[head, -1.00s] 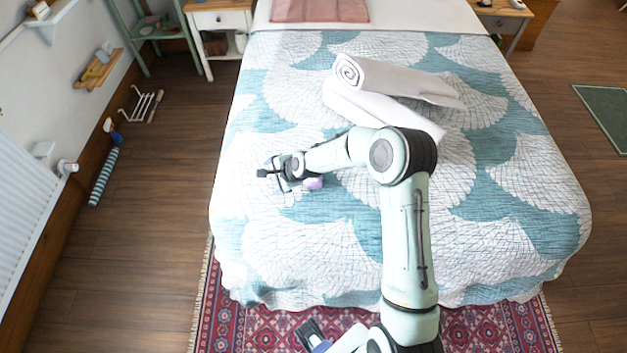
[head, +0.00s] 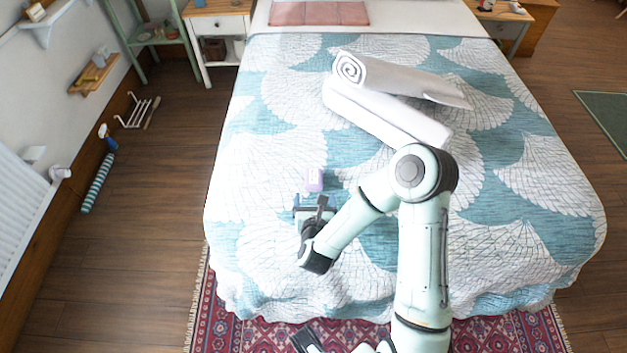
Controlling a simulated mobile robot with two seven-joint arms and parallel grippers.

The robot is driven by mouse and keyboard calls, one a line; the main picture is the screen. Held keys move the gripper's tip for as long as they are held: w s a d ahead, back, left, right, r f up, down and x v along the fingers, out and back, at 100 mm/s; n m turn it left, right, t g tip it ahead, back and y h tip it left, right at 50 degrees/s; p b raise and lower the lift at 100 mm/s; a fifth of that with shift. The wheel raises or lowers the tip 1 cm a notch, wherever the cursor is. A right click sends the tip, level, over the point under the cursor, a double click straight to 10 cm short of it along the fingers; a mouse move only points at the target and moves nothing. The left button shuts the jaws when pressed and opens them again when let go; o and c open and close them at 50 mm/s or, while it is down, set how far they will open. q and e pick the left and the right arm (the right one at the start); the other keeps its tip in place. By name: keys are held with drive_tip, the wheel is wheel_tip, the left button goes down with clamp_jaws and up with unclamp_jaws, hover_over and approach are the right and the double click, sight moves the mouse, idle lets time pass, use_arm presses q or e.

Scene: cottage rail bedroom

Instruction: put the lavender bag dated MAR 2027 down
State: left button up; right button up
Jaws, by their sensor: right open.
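A small lavender bag (head: 315,180) sits on the patterned quilt, left of the middle of the bed; its date is too small to read. My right gripper (head: 312,203) is open, just on the near side of the bag, and looks apart from it. Part of my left gripper (head: 306,340) shows at the bottom edge; its fingers are too cut off to judge.
Rolled white towels (head: 390,95) lie on the bed (head: 540,190) behind my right arm. The quilt left of the bag is clear. A white nightstand (head: 217,30) stands at the back left. A patterned rug (head: 250,335) lies at the bed's foot.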

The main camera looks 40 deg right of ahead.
sight(314, 181)
drive_tip(key=x, duration=1.1)
drive_tip(key=shift+w+d+f, duration=0.1)
drive_tip(key=shift+w+d, duration=0.05)
drive_tip(key=shift+w, duration=0.15)
drive_tip(key=c, duration=1.1)
wheel_tip(314, 181, up, 20)
drive_tip(key=p, duration=0.2)
drive_tip(key=shift+p, duration=0.4)
